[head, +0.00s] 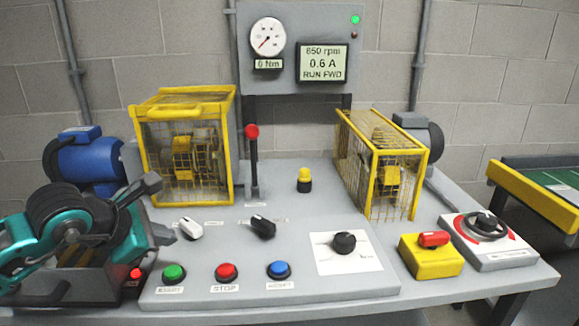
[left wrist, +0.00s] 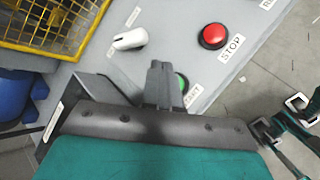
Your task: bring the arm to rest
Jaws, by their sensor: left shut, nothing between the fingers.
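My left gripper (head: 157,182) is at the left front of the bench, above the console's left end. In the left wrist view its fingers (left wrist: 160,72) are shut with nothing between them. They partly cover the green START button (left wrist: 183,84), which shows whole in the head view (head: 174,273). A gap between fingers and console shows in the head view; its size is hard to tell. The teal and black left arm (head: 75,225) is folded at the left edge. My right gripper does not show clearly in either view.
Near the gripper stand the left yellow guard cage (head: 183,95), blue motor (head: 87,160), white selector (head: 190,229) and red STOP button (head: 227,272). A red-knobbed lever (head: 252,160) stands upright behind. The display (head: 323,62) reads 650 rpm, 0.6 A, RUN FWD.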

